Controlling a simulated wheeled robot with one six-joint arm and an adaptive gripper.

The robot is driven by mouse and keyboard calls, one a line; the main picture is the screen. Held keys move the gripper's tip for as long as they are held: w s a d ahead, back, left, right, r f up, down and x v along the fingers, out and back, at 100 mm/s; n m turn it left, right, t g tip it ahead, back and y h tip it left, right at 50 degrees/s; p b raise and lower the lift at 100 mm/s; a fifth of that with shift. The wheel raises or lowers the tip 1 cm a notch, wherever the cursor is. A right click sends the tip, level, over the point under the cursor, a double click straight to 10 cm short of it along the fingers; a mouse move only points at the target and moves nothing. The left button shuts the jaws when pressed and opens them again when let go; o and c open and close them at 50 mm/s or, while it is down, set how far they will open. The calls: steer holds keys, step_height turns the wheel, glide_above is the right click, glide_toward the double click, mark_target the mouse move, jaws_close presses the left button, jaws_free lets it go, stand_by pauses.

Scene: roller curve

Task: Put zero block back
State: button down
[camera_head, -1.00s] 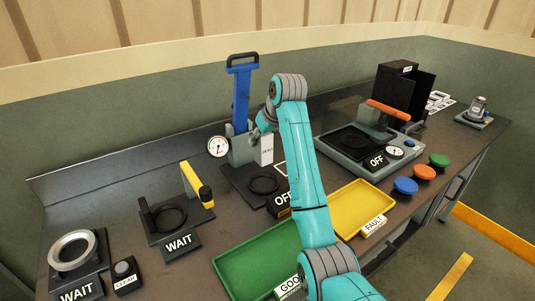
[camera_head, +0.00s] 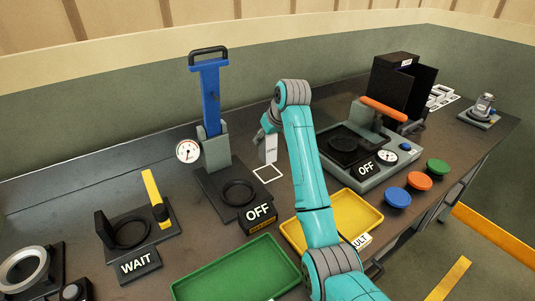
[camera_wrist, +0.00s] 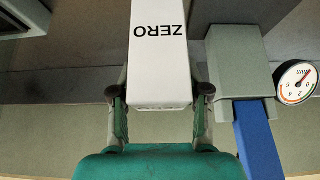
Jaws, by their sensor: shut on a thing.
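The zero block (camera_wrist: 158,60) is white with "ZERO" printed on it, upside down in the wrist view. My gripper (camera_wrist: 159,97) is shut on it, one finger on each side. In the head view the zero block (camera_head: 271,152) hangs upright below my gripper (camera_head: 270,134), just above or at a white square outline (camera_head: 267,174) on the bench. I cannot tell whether its bottom touches the bench. Part of my gripper is hidden behind my arm in the head view.
The blue-lever press (camera_head: 211,97) with its round gauge (camera_head: 188,151) stands left of the block. An "OFF" sign (camera_head: 259,214) is in front of it. A green tray (camera_head: 237,271), a yellow tray (camera_head: 352,212) and a grey orange-handled station (camera_head: 370,158) lie around my arm.

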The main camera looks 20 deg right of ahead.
mark_target(265, 151)
steer(key=shift+f, duration=2.75)
steer(key=shift+f, duration=0.2)
steer(key=c, duration=0.6)
jaws_free()
steer(key=shift+o, duration=0.2)
steer(key=shift+r, duration=0.15)
steer(key=v, duration=1.2)
